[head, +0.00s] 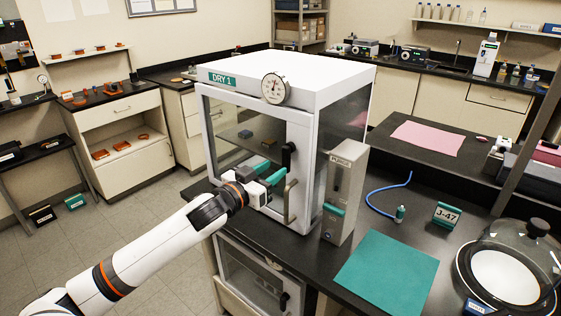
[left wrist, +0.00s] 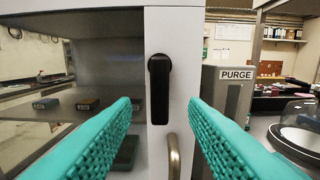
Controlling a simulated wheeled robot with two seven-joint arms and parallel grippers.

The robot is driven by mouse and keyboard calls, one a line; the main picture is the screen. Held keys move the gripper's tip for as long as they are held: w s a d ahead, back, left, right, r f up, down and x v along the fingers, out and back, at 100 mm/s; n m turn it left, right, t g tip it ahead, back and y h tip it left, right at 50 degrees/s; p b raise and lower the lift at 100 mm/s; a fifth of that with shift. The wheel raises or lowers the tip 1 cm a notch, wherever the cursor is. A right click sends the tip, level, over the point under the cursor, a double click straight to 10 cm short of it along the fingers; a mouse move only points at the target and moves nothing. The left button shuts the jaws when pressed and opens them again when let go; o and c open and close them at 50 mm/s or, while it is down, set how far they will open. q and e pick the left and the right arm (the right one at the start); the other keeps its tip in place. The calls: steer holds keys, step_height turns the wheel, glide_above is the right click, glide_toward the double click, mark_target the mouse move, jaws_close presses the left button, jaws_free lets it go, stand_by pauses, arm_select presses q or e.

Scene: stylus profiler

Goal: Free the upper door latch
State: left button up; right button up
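The upper door latch (head: 288,155) is a black lever on the right edge of the glass door of the white DRY 1 cabinet (head: 330,75). In the left wrist view the latch (left wrist: 159,95) hangs straight down from its round pivot. My left gripper (head: 268,170) is in front of the door, just left of the latch in the head view. In the left wrist view its teal fingers are spread wide, one on each side of the latch, with nothing between them. They appear short of it. My right gripper is not in view.
A metal door handle (head: 290,201) sits just below the latch. The grey PURGE box (head: 343,190) stands close to the cabinet's right. A lower cabinet door has another black latch (head: 284,300). A green mat (head: 388,275) lies on the bench.

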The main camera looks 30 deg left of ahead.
mark_target(284, 161)
arm_select(q)
steer(key=w, duration=0.3)
steer(key=shift+w+p, duration=0.15)
steer(key=shift+p, duration=0.25)
steer(key=shift+w+d, duration=0.15)
steer(key=shift+w, duration=0.3)
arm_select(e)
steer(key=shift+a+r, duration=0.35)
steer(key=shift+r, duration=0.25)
arm_select(q)
steer(key=shift+c, duration=0.8)
jaws_close()
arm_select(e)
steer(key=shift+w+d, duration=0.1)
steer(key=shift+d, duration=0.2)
